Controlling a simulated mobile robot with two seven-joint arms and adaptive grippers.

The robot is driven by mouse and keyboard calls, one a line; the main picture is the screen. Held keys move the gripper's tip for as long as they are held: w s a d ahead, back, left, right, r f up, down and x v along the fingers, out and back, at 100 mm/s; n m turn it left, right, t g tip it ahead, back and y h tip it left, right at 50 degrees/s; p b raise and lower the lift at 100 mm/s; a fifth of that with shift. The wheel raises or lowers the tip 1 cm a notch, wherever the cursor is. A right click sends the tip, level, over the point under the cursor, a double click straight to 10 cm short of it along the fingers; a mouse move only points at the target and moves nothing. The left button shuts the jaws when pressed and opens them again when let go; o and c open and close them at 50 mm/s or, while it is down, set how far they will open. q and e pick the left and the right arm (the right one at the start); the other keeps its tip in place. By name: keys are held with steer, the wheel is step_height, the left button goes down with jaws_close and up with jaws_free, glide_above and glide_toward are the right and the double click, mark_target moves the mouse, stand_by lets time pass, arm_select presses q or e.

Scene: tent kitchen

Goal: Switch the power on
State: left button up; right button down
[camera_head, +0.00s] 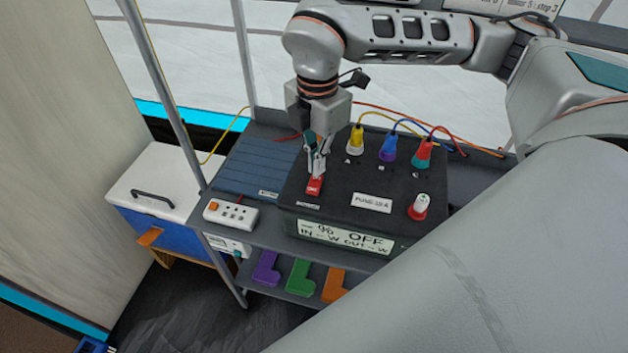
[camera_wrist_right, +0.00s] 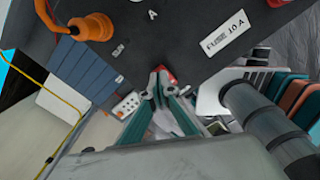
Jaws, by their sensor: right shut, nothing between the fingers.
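The dark power box (camera_head: 335,200) stands on the shelf, and its front display (camera_head: 345,237) reads OFF. A red switch (camera_head: 314,186) sits on the box's top near the left front edge. My right gripper (camera_head: 317,172) is shut and empty, pointing down with its fingertips at the red switch; I cannot tell whether they touch it. In the right wrist view the fingertips (camera_wrist_right: 158,78) are close together beside the red switch (camera_wrist_right: 168,77), which they partly hide. My left gripper is not in view.
Yellow, blue and red plugs (camera_head: 388,149) with cables stand on the box's back part. A red-and-white knob (camera_head: 419,207) is at its right. A white power strip (camera_head: 230,213) lies to the left. Purple, green and orange L-shaped pieces (camera_head: 299,277) lie on the lower shelf. A blue-and-white cooler (camera_head: 155,185) stands at left.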

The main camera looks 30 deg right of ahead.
mark_target(317, 178)
steer(key=shift+f+b, duration=0.7)
steer(key=shift+f, duration=0.5)
stand_by(1.0)
steer(key=shift+r, duration=0.1)
steer(key=shift+r+p, duration=1.15)
steer(key=shift+r, duration=0.65)
steer(key=shift+r+p, duration=1)
steer(key=shift+r, duration=0.7)
steer(key=shift+f, duration=0.1)
